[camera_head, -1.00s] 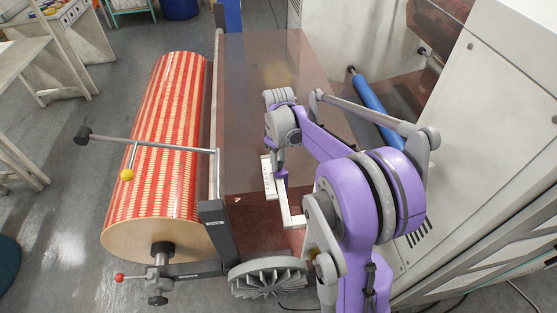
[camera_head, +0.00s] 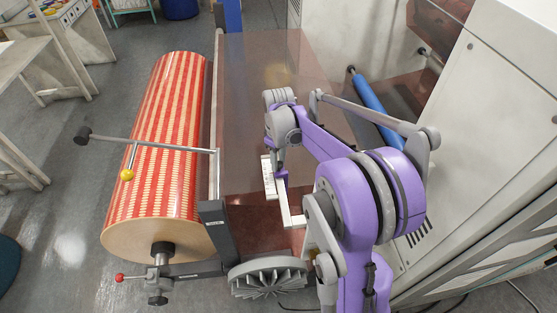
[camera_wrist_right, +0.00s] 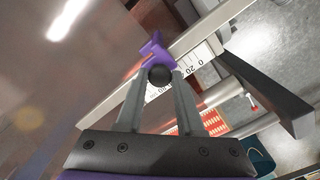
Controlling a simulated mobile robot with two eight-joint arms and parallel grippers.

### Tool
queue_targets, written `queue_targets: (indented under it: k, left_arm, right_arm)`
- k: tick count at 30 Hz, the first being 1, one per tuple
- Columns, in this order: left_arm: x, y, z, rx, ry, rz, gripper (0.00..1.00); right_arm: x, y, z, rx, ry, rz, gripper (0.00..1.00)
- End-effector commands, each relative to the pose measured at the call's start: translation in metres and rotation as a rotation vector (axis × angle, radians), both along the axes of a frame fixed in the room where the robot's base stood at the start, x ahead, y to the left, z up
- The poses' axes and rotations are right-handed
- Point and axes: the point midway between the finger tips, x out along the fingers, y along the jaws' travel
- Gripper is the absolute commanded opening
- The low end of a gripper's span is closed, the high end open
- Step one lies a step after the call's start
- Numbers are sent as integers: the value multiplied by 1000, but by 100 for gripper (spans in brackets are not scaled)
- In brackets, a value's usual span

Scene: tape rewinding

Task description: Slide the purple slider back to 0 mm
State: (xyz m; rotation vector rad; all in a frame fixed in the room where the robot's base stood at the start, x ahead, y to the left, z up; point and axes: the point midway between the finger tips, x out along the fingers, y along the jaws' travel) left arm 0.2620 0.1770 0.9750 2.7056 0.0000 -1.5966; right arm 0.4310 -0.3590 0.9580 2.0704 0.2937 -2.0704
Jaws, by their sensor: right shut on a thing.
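The purple slider (camera_head: 281,176) sits on a white rail with a scale (camera_head: 268,172) beside the machine's dark reddish web. In the right wrist view the purple slider (camera_wrist_right: 152,48) has a round black knob (camera_wrist_right: 159,76). My right gripper (camera_wrist_right: 160,80) is shut on this knob, with one finger on each side. The scale (camera_wrist_right: 188,70) shows a 0 toward the right and higher numbers to its left. The exact reading at the slider is partly hidden by the fingers. In the head view my right gripper (camera_head: 279,165) is over the slider. My left gripper is not in view.
A grey ribbed wheel (camera_head: 268,275) stands in front. A tall light cabinet (camera_head: 490,130) is close on the right.

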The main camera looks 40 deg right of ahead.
Motion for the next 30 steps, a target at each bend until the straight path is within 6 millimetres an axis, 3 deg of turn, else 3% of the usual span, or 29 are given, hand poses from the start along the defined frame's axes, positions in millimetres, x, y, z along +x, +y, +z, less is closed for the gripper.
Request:
queue_targets:
  k: [4, 12, 23, 24, 28, 30]
  left_arm:
    - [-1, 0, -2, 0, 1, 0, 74]
    - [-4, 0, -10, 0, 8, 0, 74]
    - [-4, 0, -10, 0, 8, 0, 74]
    - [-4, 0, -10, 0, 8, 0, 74]
    - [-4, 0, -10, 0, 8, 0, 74]
    - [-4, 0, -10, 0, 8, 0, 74]
  right_arm:
    - [-6, 3, 0, 0, 1, 0, 0]
    - [-40, 22, -1, 0, 2, 0, 0]
    - [-43, 24, 0, 1, 1, 0, 0]
    - [-43, 24, 0, 1, 1, 0, 44]
    - [-43, 24, 0, 0, 1, 0, 67]
    - [-43, 24, 0, 0, 0, 0, 67]
